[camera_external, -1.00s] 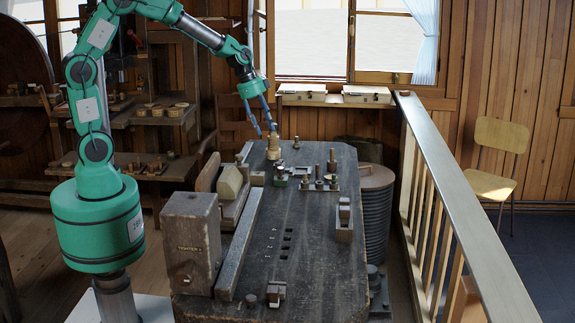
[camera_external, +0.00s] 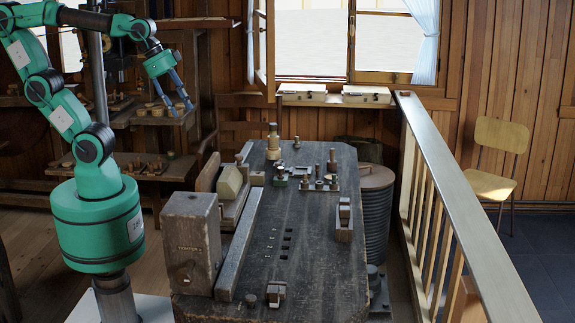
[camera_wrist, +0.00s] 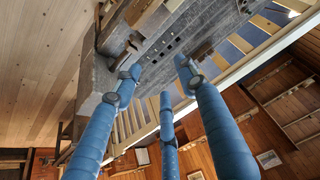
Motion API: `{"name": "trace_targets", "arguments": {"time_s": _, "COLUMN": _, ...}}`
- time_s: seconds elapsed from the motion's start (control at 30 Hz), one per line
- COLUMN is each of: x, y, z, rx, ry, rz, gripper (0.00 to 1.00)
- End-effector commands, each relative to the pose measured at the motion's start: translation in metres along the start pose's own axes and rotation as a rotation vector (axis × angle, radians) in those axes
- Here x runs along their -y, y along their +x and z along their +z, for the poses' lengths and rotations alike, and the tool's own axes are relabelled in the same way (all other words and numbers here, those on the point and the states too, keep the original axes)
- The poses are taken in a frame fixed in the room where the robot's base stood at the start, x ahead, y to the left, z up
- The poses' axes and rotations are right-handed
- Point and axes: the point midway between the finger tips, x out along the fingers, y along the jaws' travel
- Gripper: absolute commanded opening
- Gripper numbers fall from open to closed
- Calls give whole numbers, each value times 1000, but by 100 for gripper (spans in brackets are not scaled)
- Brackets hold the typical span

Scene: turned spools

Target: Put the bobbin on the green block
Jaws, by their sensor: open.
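A tan turned spool shape (camera_external: 272,148), which may be the bobbin, stands upright at the far end of the dark workbench. A small darker piece (camera_external: 272,128) shows at its top. A small green block (camera_external: 281,182) lies nearer on the bench, slightly right of it, among small wooden parts; its top is too small to make out. My gripper (camera_external: 182,111) is open and empty, raised left of the bench, well away from both. In the wrist view its blue fingers (camera_wrist: 160,78) are spread with nothing between them.
Several turned pegs (camera_external: 318,182) stand right of the green block. A large wooden block (camera_external: 192,243) and a long beam (camera_external: 239,245) line the bench's left side. The near middle of the bench is mostly clear. A railing (camera_external: 450,190) runs along the right.

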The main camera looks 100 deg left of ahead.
Motion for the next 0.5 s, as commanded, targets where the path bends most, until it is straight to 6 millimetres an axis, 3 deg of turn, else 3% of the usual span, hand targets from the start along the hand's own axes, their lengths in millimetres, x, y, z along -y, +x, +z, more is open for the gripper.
{"name": "trace_targets", "arguments": {"time_s": 0.2, "x": -15, "y": -14, "z": 34, "rx": -27, "ry": -29, "rz": -5, "gripper": 42}}
{"name": "trace_targets", "arguments": {"time_s": 0.5, "x": -17, "y": -15, "z": 40, "rx": -31, "ry": -40, "rz": -6, "gripper": 42}}
